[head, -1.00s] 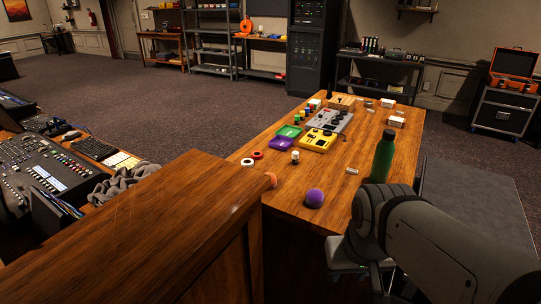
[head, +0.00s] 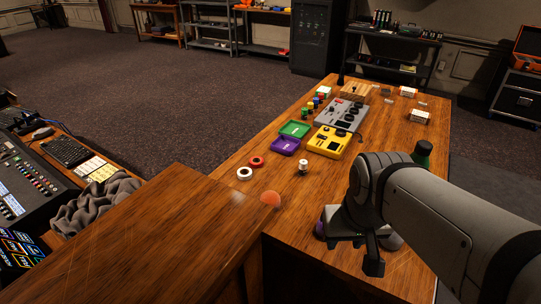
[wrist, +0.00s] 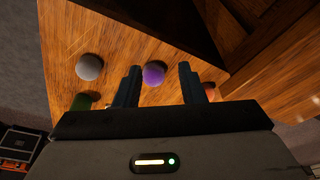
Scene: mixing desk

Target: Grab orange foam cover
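The orange foam cover (head: 271,199) is a small ball on the wooden desk, beside the raised wooden panel in the head view. In the wrist view the orange cover (wrist: 210,88) shows partly, just outside the right finger. A purple foam cover (wrist: 153,74) appears between my fingers in that view; in the head view it is mostly hidden behind my gripper (head: 350,245). My gripper (wrist: 159,68) is open and empty, pointing down over the desk, to the right of the orange cover. A grey foam cover (wrist: 89,67) lies farther left in the wrist view.
The raised wooden panel (head: 150,235) stands left of the orange cover. A white tape roll (head: 245,173), red roll (head: 257,161), purple tray (head: 286,146) and yellow device (head: 328,142) lie behind. A green bottle (head: 423,153) stands partly behind my arm.

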